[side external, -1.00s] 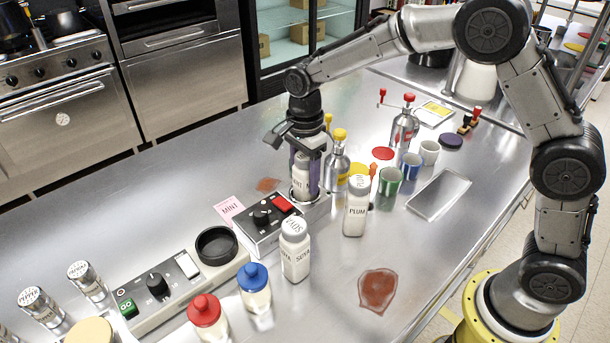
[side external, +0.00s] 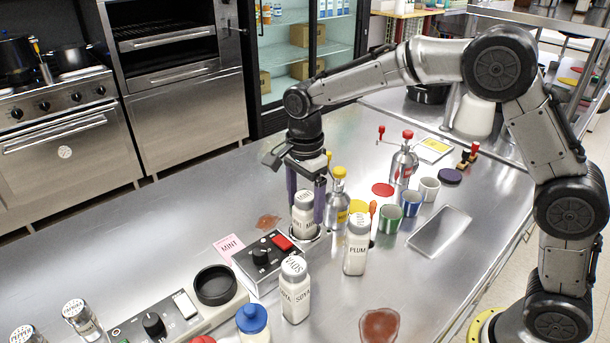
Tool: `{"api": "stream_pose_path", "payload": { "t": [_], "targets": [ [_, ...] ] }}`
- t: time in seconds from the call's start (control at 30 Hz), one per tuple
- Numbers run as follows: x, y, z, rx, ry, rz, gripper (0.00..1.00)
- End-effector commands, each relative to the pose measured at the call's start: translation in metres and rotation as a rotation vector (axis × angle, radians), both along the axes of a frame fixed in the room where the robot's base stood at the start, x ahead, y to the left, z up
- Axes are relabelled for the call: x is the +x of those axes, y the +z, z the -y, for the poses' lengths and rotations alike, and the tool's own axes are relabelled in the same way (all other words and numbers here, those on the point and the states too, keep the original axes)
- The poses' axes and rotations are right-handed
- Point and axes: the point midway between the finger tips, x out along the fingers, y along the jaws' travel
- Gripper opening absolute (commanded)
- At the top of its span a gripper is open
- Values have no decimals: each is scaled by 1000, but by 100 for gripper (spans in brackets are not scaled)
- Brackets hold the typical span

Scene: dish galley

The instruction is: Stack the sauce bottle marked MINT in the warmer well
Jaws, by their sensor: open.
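The white-capped sauce bottle (side external: 304,216), its label partly hidden but seeming to read MINT, stands upright in the ringed warmer well (side external: 322,235) at the far right end of the control box. My gripper (side external: 305,208) points down over it, with its purple fingers apart on either side of the bottle's upper part. The fingers look open and clear of the bottle; the far side is hidden. A pink card (side external: 229,246) reading MINT lies beside the control box (side external: 268,262), which has a black knob and a red switch.
Mugs and a tray (side external: 440,231) lie right.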

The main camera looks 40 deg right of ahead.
Motion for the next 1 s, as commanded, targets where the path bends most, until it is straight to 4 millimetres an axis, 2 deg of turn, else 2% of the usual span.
{"api": "stream_pose_path", "payload": {
  "t": [0.03, 0.2, 0.4, 0.77, 0.87, 0.97, 1.0],
  "targets": [
    [1, 13, 0, 1, 0, 6, 84],
    [1, 48, 0, 1, 0, 5, 84],
    [1, 76, 0, 1, 0, 3, 84],
    [-2, 88, 1, 1, 8, 3, 84],
    [-12, 98, 8, 5, 67, 25, 84],
    [-36, 115, 23, 7, 204, 73, 84],
    [-50, 123, 30, 5, 276, 97, 84]
  ]
}}
